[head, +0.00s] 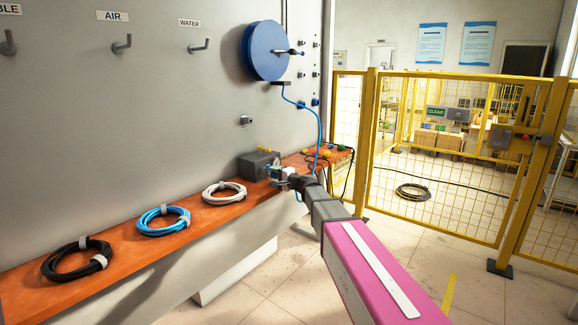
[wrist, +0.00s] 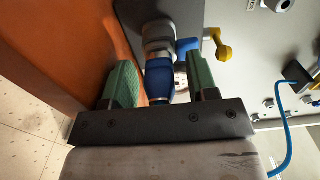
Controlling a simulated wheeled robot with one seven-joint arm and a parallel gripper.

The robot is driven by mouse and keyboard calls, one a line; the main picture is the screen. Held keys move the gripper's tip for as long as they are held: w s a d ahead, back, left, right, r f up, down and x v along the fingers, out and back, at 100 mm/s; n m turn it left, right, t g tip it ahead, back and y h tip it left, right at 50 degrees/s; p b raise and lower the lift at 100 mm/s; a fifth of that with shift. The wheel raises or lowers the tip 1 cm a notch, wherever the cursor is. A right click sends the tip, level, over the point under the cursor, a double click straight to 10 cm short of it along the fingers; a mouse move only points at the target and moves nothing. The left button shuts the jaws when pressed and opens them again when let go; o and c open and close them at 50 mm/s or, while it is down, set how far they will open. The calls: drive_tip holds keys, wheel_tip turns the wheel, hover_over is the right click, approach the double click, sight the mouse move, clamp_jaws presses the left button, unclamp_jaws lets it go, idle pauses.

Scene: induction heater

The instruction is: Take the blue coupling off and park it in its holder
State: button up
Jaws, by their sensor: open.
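The blue coupling (wrist: 159,80) sits on a metal fitting (wrist: 158,38) in the wrist view. My gripper (wrist: 160,72) has its two green fingers on either side of the coupling, with a gap visible at least on the right. The fingers are open. In the head view my gripper (head: 276,172) is at the dark grey box (head: 256,160) on the orange bench; the coupling is too small to make out clearly there. A small grey fitting (head: 246,121) sticks out of the wall above the box; I cannot tell whether it is the holder.
A yellow-handled valve (wrist: 222,46) stands close right of the fingers. A blue hose (head: 319,128) hangs from the blue reel (head: 264,51) to the bench. Black, blue and white cable coils lie along the orange bench (head: 110,268). A yellow fence (head: 432,190) stands at right.

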clamp_jaws()
drive_tip(key=shift+s+d, duration=0.1)
drive_tip(key=shift+v, duration=2.85)
